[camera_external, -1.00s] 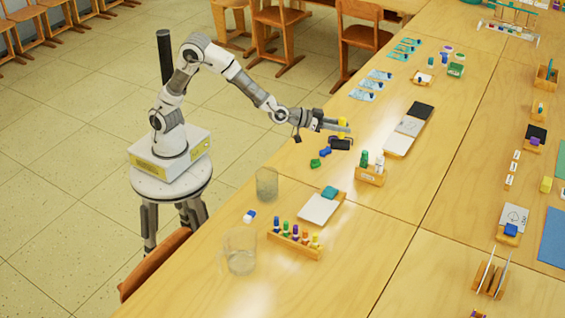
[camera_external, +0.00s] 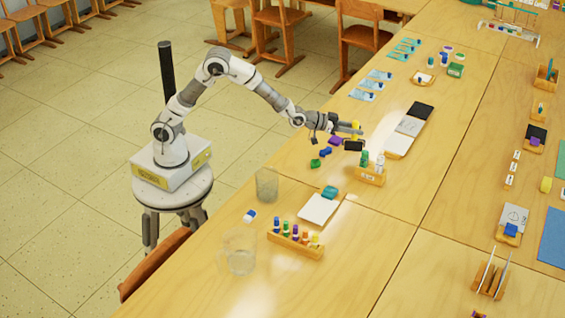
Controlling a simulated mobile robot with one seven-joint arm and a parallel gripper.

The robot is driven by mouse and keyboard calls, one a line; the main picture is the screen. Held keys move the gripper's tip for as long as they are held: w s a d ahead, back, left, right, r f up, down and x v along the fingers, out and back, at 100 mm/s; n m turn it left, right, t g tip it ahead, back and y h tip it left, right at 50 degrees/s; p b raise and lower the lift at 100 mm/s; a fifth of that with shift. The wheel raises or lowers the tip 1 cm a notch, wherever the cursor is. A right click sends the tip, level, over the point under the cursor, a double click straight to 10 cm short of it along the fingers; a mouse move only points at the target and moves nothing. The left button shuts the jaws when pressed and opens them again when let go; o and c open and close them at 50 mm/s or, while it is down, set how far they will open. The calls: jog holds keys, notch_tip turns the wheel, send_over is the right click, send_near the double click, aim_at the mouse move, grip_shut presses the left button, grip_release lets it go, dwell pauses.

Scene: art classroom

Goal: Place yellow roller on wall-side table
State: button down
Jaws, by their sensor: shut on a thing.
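My gripper (camera_external: 348,129) is above the left-hand row of wooden tables (camera_external: 300,180), its fingers reaching to the right. It is shut on a yellow thing (camera_external: 355,127), which looks like the yellow roller, held upright. A dark part (camera_external: 354,146) shows right under it; I cannot tell whether it belongs to the roller. The held thing appears to hang a little above the table, behind a small wooden holder. No wall is in view, so I cannot tell which table is wall-side.
A wooden bottle holder (camera_external: 370,178) stands just in front. Trays (camera_external: 399,145) lie to the right. Glass jars (camera_external: 267,185) stand nearer. Bare tabletop shows between trays and the right-hand table.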

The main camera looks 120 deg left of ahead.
aim_at(354, 138)
jog(key=shift+f+b, duration=0.8)
jog(key=shift+f, duration=1.1)
jog(key=shift+f, duration=0.15)
jog(key=c, duration=0.6)
grip_release()
jog(key=shift+f, duration=0.1)
